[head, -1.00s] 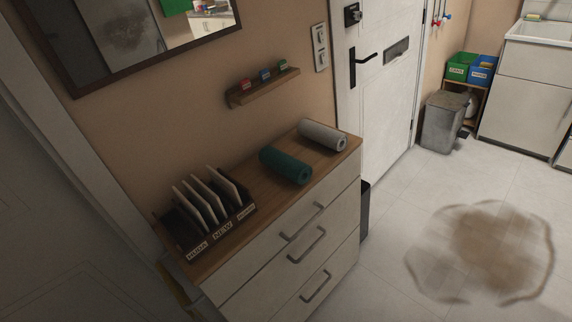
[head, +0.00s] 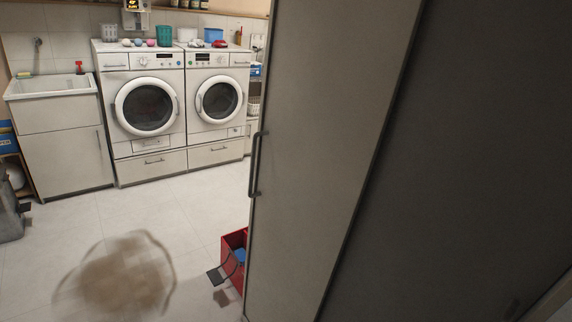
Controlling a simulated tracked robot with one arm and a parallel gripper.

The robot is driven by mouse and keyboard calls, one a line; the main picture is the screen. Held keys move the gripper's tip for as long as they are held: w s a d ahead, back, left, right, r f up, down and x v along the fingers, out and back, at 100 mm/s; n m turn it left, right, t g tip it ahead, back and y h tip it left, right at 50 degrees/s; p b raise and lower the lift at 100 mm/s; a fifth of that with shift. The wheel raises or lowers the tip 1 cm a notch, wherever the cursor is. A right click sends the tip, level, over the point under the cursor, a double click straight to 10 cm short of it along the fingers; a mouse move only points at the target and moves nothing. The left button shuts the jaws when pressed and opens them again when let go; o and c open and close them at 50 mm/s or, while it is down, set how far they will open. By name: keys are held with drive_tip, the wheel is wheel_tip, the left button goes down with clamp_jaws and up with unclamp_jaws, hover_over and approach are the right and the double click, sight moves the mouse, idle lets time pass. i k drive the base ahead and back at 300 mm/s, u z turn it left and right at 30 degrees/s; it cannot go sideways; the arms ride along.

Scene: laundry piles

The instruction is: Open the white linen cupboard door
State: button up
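A tall pale cupboard front (head: 325,150), likely the white linen cupboard door, stands close in the middle of the view, seen at a slant. A dark vertical bar handle (head: 255,165) is on its left edge. A dark grey flat surface (head: 470,150) adjoins it on the right; I cannot tell if this is the cupboard's side. I see no clear gap at the door, but its state is hard to judge from this angle. My gripper does not show in the view.
A red box (head: 233,245) with something blue inside stands on the floor left of the cupboard. A brown stain (head: 125,275) marks the floor. Two front-loading machines (head: 147,105) and a sink cabinet (head: 65,160) line the back wall. Pale floor between is mostly clear.

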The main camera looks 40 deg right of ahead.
sight(337, 67)
drive_tip(key=u, duration=0.15)
drive_tip(key=i, duration=1.25)
drive_tip(key=z, duration=0.3)
